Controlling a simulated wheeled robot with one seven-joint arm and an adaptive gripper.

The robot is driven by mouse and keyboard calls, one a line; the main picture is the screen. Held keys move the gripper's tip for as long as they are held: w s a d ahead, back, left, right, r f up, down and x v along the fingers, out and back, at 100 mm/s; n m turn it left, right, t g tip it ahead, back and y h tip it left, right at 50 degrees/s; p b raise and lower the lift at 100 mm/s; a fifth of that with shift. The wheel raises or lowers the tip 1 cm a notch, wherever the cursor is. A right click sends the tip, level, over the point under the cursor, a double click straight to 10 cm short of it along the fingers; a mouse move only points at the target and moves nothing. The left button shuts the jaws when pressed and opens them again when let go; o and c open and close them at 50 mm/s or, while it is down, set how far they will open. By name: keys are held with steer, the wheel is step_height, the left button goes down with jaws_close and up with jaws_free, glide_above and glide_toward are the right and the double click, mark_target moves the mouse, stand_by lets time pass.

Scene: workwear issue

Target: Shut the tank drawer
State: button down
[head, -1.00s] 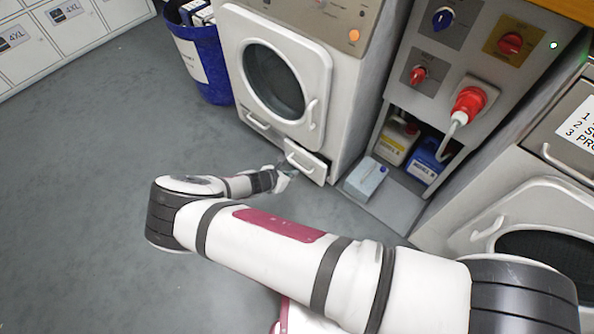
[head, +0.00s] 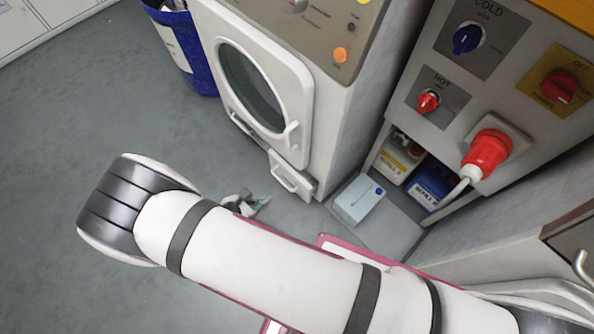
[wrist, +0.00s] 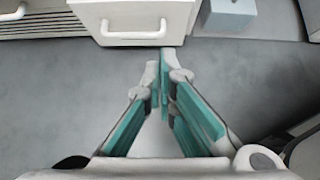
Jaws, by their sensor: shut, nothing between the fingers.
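The tank drawer (head: 292,178) is the small white drawer low on the front of the white machine (head: 330,110), under its round door. Its front stands out a little from the panel beside it. In the wrist view the drawer (wrist: 120,10) fills the top middle, with its white bar handle (wrist: 133,34) facing me. My gripper (wrist: 160,78) has teal finger pads drawn together, empty, and points at the drawer near its right end. In the head view my gripper (head: 260,203) is low over the floor, apart from the drawer front; my arm hides part of it.
A pale blue box (head: 357,200) sits on a grey ledge (head: 390,228) right of the drawer. Yellow-labelled (head: 398,158) and blue (head: 430,187) containers stand in the recess behind. A blue bin (head: 190,50) stands left of the machine. The grey floor (head: 60,170) at left is clear.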

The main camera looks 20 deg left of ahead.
steer(key=b, duration=0.4)
glide_toward(298, 184)
step_height(298, 184, down, 4)
steer(key=shift+s+r, duration=0.15)
steer(key=shift+r, duration=0.05)
steer(key=shift+w+d+r+b, duration=0.1)
steer(key=shift+w+d+b, duration=0.15)
steer(key=shift+w, duration=0.3)
steer(key=shift+w+d+r+b, duration=0.1)
steer(key=shift+w+d+b, duration=0.1)
steer(key=shift+w, duration=0.4)
steer(key=shift+w+d+r+b, duration=0.15)
steer(key=shift+w+b, duration=0.1)
steer(key=shift+w, duration=0.3)
steer(key=shift+f, duration=0.1)
